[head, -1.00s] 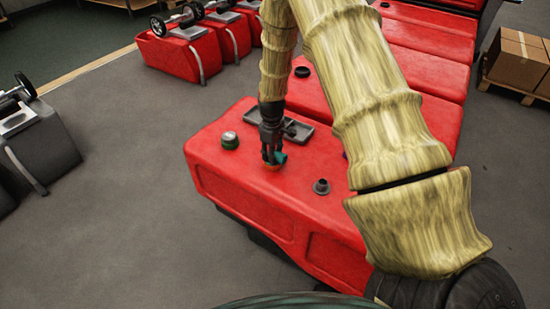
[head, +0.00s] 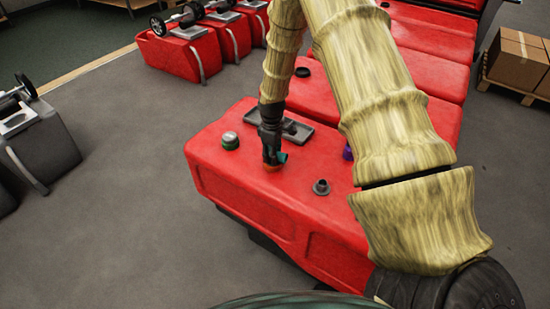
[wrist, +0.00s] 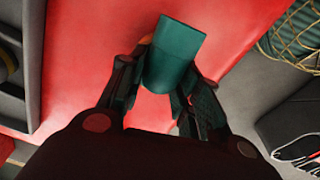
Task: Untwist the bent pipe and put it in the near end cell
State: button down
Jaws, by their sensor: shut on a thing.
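The bent pipe (head: 282,157) is teal and stands on the red tank (head: 240,175), with an orange ring (head: 271,169) at its foot. My gripper (head: 271,154) points down and is shut on the pipe. In the wrist view the teal pipe (wrist: 175,55) sits between the two dark fingers, its open end leaning up and right. A dark tray with cells (head: 298,135) lies on the tank just behind my gripper, partly hidden by it. Part of the tray (wrist: 15,75) shows at the left of the wrist view.
A purple part (head: 347,153) is partly hidden by my arm. A black ring (head: 302,72) lies on the tank behind. More red tanks (head: 420,70) stand beyond.

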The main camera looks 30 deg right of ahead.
jog(key=shift+s+f, duration=0.5)
jog(key=shift+n, duration=0.8)
jog(key=shift+p, duration=0.3)
jog(key=shift+n, duration=0.7)
jog(key=shift+w+d+r+p, duration=0.2)
jog(key=shift+w+r+p, duration=0.15)
jog(key=shift+r+p, duration=0.25)
jog(key=shift+r+p, duration=0.3)
jog(key=shift+r, duration=0.05)
jog(key=shift+w+r, duration=0.1)
jog(key=shift+r, duration=0.25)
dwell(0.4)
jog(key=shift+a+r+p, duration=0.1)
jog(key=shift+r+p, duration=1.6)
jog(key=shift+r, duration=0.65)
